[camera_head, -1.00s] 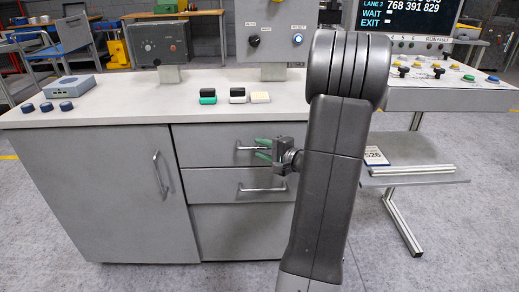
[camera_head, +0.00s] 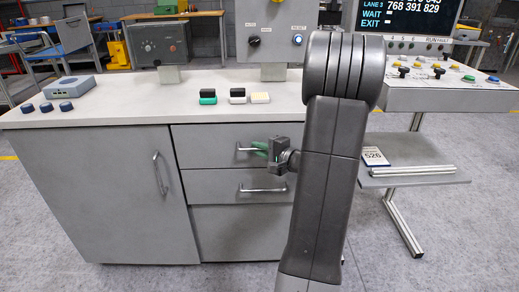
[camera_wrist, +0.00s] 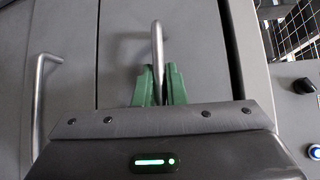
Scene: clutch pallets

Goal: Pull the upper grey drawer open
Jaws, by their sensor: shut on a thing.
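The upper grey drawer (camera_head: 203,148) is at the top of the drawer stack, right of the cabinet door, and looks closed. It has a silver bar handle (camera_head: 242,149). My gripper (camera_head: 258,149) is at the right part of this handle. In the wrist view the upper drawer's handle (camera_wrist: 157,45) runs between the two green fingers (camera_wrist: 157,88), which are shut on it. My arm hides the right side of the drawer stack in the head view.
The lower drawer's handle (camera_head: 262,188) is just below my gripper. The cabinet door's handle (camera_head: 160,174) is to the left. The worktop (camera_head: 150,106) overhangs the drawers and carries small blocks and knobs. A low shelf (camera_head: 420,177) stands to the right. Floor in front looks free.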

